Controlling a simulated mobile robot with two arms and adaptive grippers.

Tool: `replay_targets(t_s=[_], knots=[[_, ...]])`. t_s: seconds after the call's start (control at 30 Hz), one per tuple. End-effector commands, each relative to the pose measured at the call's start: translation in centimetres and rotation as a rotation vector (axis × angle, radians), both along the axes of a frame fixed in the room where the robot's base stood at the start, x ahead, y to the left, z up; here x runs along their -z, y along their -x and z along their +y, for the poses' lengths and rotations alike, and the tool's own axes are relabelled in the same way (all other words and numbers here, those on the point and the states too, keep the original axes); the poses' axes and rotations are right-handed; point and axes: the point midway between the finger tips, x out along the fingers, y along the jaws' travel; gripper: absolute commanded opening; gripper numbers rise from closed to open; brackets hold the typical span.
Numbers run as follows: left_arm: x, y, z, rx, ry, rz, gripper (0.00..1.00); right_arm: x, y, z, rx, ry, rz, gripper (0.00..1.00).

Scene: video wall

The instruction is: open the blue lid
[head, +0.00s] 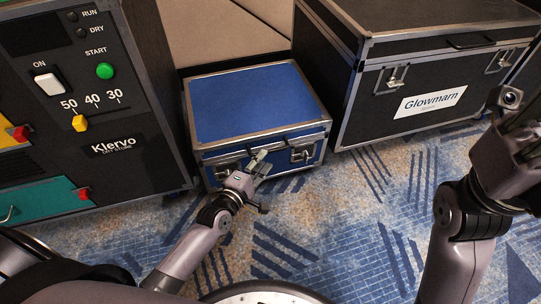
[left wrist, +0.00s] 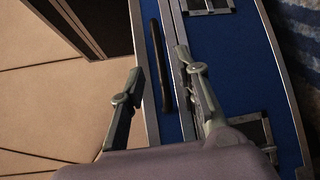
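The blue lid (head: 255,103) is the metal-edged top of a small blue case on the carpet, and it lies closed. A dark handle (head: 288,141) runs along its front edge; the handle also shows in the left wrist view (left wrist: 157,65). My left gripper (head: 262,160) is at the front of the case, just below the handle. In the left wrist view its fingers (left wrist: 160,65) are apart, and the handle appears between them; I cannot tell whether they touch it. My right gripper (head: 515,110) is raised at the right edge, away from the case; its fingers are unclear.
A black machine (head: 135,100) with buttons and a slider stands close on the left. A large black case (head: 365,105) labelled Glowmarn stands on the right. A beige panelled surface (head: 225,30) is behind. Patterned carpet (head: 330,220) lies open in front.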

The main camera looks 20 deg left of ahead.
Motion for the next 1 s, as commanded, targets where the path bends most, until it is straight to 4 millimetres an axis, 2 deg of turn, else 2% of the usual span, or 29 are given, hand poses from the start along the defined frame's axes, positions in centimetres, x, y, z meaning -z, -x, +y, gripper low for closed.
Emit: replay_targets(t_s=[0.1,0.33,0.7,1.0], knots=[[0.7,-2.4,-0.5,0.0,0.001,-0.002,0.3,-0.1,0.6,0.1,0.001,0.002,-0.037,0.26],[0.9,-5.1,-1.0,0.0,0.0,-0.001,0.3,-0.8,1.5,0.2,0.004,0.006,-0.077,0.26],[0.9,-5.6,-1.1,0.0,0.0,0.001,0.3,-1.1,1.6,0.2,0.005,0.007,-0.084,0.26],[0.9,-5.5,-1.1,0.0,0.0,0.001,0.1,-1.1,1.6,0.2,0.004,0.008,-0.084,0.26]])
